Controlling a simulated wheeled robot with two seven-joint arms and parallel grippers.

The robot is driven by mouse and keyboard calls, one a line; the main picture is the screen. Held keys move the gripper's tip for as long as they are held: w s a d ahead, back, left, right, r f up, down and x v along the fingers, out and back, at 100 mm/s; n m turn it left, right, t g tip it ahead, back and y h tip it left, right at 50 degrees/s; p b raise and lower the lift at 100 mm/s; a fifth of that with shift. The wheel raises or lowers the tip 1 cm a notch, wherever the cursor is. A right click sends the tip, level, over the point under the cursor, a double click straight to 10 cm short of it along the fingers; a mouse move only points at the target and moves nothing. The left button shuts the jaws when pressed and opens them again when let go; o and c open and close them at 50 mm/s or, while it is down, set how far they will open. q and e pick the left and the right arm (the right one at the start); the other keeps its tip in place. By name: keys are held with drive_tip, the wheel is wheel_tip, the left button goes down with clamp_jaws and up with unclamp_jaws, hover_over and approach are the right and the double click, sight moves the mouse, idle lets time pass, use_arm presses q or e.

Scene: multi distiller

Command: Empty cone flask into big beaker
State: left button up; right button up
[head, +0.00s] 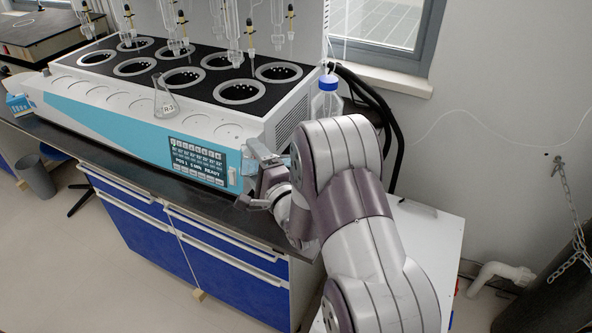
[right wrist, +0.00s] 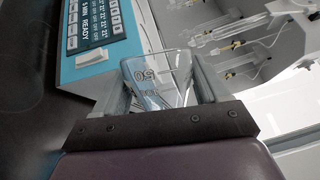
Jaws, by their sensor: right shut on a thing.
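My right gripper (head: 254,178) is at the right front corner of the distiller, beside its display. In the right wrist view its two fingers (right wrist: 156,78) are shut on a clear glass vessel (right wrist: 152,92) with "50" and other markings. I cannot tell whether this vessel is the cone flask or a beaker, nor whether it holds liquid. A clear cone-shaped flask (head: 165,106) labelled "R-3" stands on the distiller's front ledge. I cannot make out a big beaker for certain. My left gripper is not in view.
The white and blue distiller (head: 110,113) has several round heating wells and hanging glassware. A blue-capped bottle (head: 327,97) stands at its right end, near black hoses (head: 398,130). The dark bench edge (head: 150,178) runs above blue drawers (head: 225,268).

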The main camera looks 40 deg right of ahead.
drive_tip(key=shift+d+r+m, duration=0.1)
drive_tip(key=shift+r+m, duration=0.15)
drive_tip(key=shift+m, duration=0.15)
idle(0.8)
